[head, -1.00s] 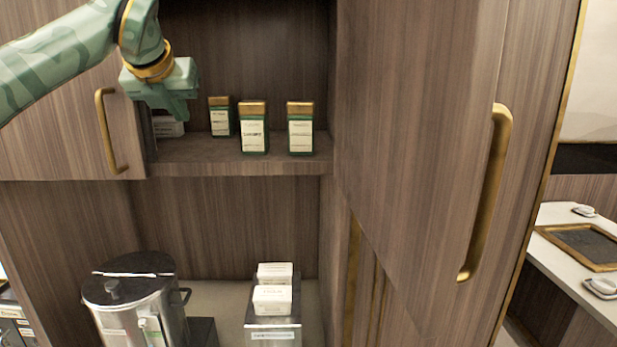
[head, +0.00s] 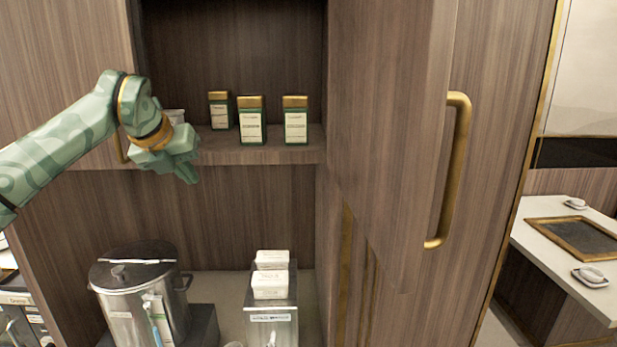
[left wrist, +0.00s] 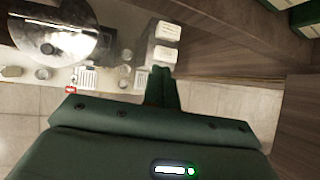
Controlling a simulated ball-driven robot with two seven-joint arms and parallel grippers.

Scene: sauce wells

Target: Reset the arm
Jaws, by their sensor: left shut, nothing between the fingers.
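My left gripper (head: 188,172) is shut and empty. In the head view it hangs in front of the open cabinet's left side, at the height of the shelf edge, with its fingers pointing down. It covers part of the left door's brass handle (head: 121,148). In the left wrist view its closed fingers (left wrist: 161,88) point toward the counter below, touching nothing that I can see. My right gripper is not in view.
Green tins with brass lids (head: 252,121) stand on the cabinet shelf (head: 270,155). The right door (head: 390,120) stands open. Below are a steel urn (head: 135,290) and a holder with white boxes (head: 272,305). A side table (head: 550,243) is at right.

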